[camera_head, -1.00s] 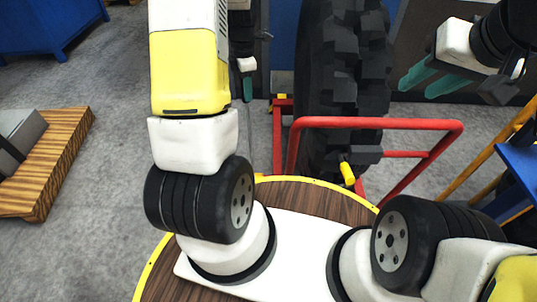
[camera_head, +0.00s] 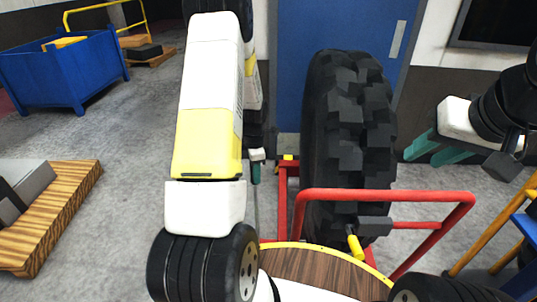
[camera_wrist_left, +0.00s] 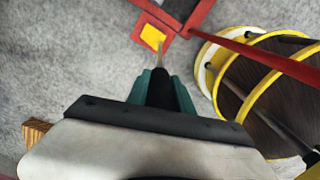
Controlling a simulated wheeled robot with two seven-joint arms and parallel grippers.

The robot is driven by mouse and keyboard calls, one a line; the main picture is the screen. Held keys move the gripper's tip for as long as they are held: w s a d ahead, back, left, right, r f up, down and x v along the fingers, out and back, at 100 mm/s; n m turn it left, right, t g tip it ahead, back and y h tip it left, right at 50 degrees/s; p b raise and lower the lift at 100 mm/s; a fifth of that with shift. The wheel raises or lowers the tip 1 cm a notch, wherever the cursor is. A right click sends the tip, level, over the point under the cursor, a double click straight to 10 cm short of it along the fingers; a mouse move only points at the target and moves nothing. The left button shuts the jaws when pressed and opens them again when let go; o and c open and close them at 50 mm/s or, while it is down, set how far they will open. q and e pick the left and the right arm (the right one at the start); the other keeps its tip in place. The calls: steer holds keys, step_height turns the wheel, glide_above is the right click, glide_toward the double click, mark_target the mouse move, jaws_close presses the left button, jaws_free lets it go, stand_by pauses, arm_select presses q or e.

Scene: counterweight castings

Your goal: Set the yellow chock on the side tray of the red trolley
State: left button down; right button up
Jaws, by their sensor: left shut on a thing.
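The red trolley (camera_head: 385,196) stands around the big black tyre. A small yellow block (camera_head: 287,157), which looks like the chock, shows on a red part at its far left corner. In the left wrist view the yellow block (camera_wrist_left: 153,36) lies on a red plate-like part. My left gripper (camera_head: 256,180) points down left of the trolley, shut on a dark-handled bar with a thin grey shaft (camera_head: 257,212). In the wrist view the bar's grey tip (camera_wrist_left: 160,52) overlaps the yellow block's edge; contact cannot be told. My right gripper (camera_head: 423,160) is open and empty right of the tyre.
The tyre (camera_head: 345,130) fills the trolley's middle. A yellow lever (camera_head: 355,248) sits near the trolley's handle. A blue bin (camera_head: 60,75) and a wooden pallet (camera_head: 60,215) stand left. A blue and yellow stand (camera_head: 520,225) is right.

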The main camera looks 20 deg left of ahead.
arm_select(q)
steer(key=shift+f, duration=0.45)
steer(key=c, duration=1.1)
jaws_free()
steer(key=shift+f, duration=0.15)
